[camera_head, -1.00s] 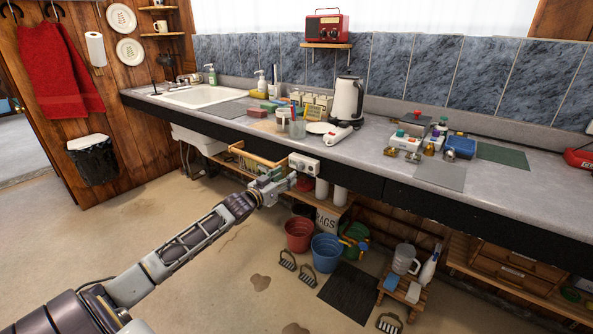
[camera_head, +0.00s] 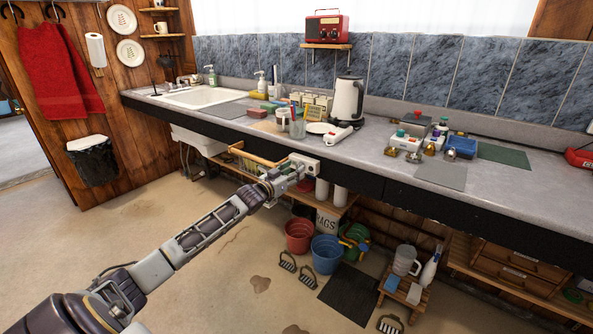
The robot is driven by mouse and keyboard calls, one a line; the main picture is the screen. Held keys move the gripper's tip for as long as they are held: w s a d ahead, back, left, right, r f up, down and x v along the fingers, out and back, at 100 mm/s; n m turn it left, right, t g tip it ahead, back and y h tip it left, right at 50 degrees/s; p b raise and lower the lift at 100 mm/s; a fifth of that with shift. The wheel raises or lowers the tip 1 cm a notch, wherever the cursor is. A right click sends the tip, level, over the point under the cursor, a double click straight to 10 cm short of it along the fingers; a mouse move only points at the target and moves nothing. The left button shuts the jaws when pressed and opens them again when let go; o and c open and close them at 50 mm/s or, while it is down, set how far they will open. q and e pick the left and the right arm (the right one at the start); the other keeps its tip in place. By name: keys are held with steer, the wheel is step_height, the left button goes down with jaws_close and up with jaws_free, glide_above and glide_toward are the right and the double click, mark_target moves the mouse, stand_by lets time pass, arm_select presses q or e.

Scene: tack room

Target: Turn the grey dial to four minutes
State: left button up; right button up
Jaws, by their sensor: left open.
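A small white box (camera_head: 310,162) is fixed at the front edge of the counter, below the worktop. A small dark round detail shows at its right end. My left gripper (camera_head: 293,173) is open in front of the box and covers its left part, where a dial face would be hidden. I cannot tell whether the fingers touch anything there. The dial's setting and any minute marks cannot be read at this size. My right gripper is not in view.
The counter (camera_head: 232,122) runs along the wall above the box, with a white kettle (camera_head: 347,98) and small items on top. Below are a wooden rack (camera_head: 258,154), a red bucket (camera_head: 299,235) and a blue bucket (camera_head: 326,253). The floor at left is clear.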

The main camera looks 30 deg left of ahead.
arm_select(q)
steer(key=shift+w+d, duration=0.1)
steer(key=shift+w, duration=1.1)
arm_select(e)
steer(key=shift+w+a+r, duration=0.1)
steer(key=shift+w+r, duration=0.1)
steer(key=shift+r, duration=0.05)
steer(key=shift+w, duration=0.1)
arm_select(q)
steer(key=c, duration=1)
steer(key=shift+c, duration=0.2)
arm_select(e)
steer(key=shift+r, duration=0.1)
arm_select(q)
steer(key=shift+m, duration=0.4)
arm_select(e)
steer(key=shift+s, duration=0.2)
